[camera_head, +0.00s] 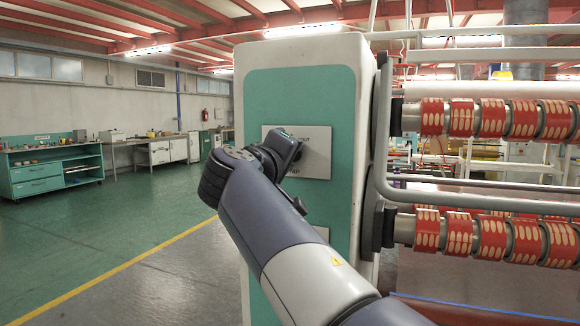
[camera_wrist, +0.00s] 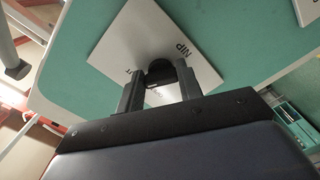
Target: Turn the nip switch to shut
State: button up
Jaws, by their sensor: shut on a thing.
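The nip switch is a dark round knob (camera_wrist: 160,72) on a white plate marked NIP (camera_wrist: 200,64). The plate (camera_head: 316,158) is fixed to the green front of the machine's end cabinet in the head view. My gripper (camera_wrist: 159,88) is at the plate, with its two dark fingers on either side of the knob, shut on it. In the head view my gripper (camera_head: 284,148) covers the knob and the left part of the plate. The knob's pointing direction is hidden by the fingers.
The green and white cabinet (camera_head: 270,95) stands upright before me. To its right, rollers with red tape rolls (camera_head: 490,118) sit behind a grey bar (camera_head: 470,197). Open floor (camera_head: 130,250) lies to the left, with a green workbench (camera_head: 50,170) farther back.

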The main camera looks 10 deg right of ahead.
jog(key=shift+f, duration=0.1)
dwell(0.3)
jog(key=o, duration=1)
jog(key=shift+s+a, duration=0.1)
jog(key=v, duration=1)
jog(key=shift+s+a, duration=0.15)
jog(key=shift+s, duration=0.1)
jog(key=x, duration=1.1)
